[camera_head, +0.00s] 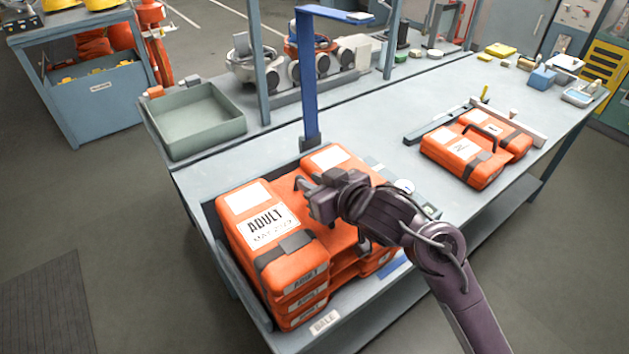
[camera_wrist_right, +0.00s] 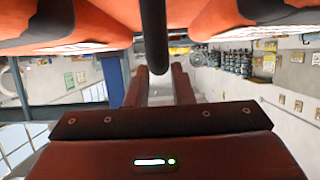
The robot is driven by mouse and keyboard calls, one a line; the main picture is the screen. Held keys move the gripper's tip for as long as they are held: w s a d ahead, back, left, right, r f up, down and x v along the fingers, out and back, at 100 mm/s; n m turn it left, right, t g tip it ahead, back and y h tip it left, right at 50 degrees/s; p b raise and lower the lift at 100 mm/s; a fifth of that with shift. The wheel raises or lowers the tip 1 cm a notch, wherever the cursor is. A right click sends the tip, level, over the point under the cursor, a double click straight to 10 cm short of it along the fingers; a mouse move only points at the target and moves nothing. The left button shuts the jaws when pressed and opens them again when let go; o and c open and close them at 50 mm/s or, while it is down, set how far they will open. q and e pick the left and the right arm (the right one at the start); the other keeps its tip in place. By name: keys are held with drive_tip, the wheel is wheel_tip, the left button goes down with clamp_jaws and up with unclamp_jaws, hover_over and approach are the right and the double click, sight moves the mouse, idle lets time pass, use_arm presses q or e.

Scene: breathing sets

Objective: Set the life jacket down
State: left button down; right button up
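The orange life jacket (camera_head: 235,215) labelled ADULT lies level on top of a stack of similar jackets (camera_head: 300,298) in a grey open-topped bin (camera_head: 220,240) at the near left end of the table. I see no clear gap under it. My right gripper (camera_head: 309,190) is over its middle, at the dark handle (camera_head: 298,183). In the right wrist view, the black handle (camera_wrist_right: 154,35) sits between my right fingers (camera_wrist_right: 157,80), whose narrow gap matches its width, so they look shut on it. My left gripper is not in view.
Another orange jacket pair (camera_head: 462,152) lies on the table to the right. A blue post (camera_head: 307,80) stands behind the stack. A green tray (camera_head: 195,125) is at the back left.

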drive_tip(key=shift+o, duration=1.1)
drive_tip(key=shift+r, duration=0.25)
drive_tip(key=shift+r+p, duration=0.4)
drive_tip(key=shift+r, duration=0.1)
drive_tip(key=p+v, duration=0.1)
drive_tip(key=v, duration=1.1)
drive_tip(key=shift+f+p, duration=0.2)
drive_tip(key=shift+p, duration=0.15)
